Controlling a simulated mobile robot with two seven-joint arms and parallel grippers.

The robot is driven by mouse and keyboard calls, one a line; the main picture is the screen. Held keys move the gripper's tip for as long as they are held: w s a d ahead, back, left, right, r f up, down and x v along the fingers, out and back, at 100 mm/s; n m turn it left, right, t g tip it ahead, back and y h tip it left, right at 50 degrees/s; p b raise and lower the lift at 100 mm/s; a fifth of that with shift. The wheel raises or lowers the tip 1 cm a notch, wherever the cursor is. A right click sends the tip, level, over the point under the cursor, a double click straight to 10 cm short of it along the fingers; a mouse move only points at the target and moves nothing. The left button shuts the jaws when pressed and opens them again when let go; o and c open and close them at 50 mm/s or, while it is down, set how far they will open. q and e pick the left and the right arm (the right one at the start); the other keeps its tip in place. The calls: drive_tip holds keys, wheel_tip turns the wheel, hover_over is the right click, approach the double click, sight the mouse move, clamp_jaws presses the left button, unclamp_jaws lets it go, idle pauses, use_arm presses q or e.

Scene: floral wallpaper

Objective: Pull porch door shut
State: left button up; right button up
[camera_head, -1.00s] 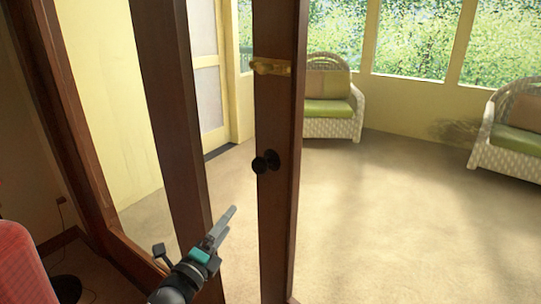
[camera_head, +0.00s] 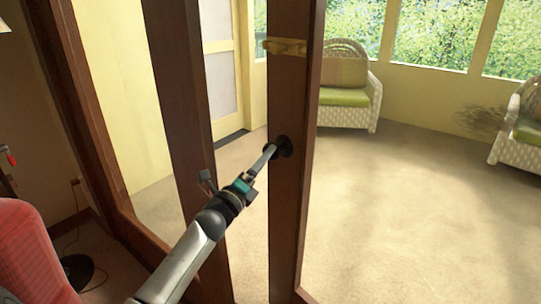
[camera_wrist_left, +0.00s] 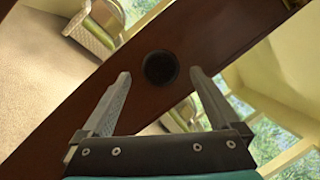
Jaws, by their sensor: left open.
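The porch door (camera_head: 287,220) is a brown wooden frame with clear panels, standing open into the porch. Its round black knob (camera_head: 284,146) is on the edge stile, below a brass latch (camera_head: 284,47). My left gripper (camera_head: 268,155) reaches up to the knob in the head view, its fingertips overlapping the knob's left side. In the left wrist view the knob (camera_wrist_left: 160,67) shows between and just beyond the two spread fingers (camera_wrist_left: 160,78); I cannot tell whether they touch it. The left gripper is open. My right gripper is not in view.
A wooden door frame (camera_head: 95,150) stands at the left, with a red chair (camera_head: 30,250) in front of it. Wicker chairs with green cushions (camera_head: 345,97) stand at the back and far right. The porch floor (camera_head: 410,220) is clear.

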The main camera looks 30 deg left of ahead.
use_arm(q)
drive_tip(key=shift+b+x, duration=0.4)
drive_tip(key=shift+x, duration=1.85)
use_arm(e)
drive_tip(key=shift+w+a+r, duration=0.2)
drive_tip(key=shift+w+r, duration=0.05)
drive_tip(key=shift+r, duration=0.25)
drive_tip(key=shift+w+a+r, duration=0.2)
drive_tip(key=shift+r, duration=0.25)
use_arm(q)
clamp_jaws()
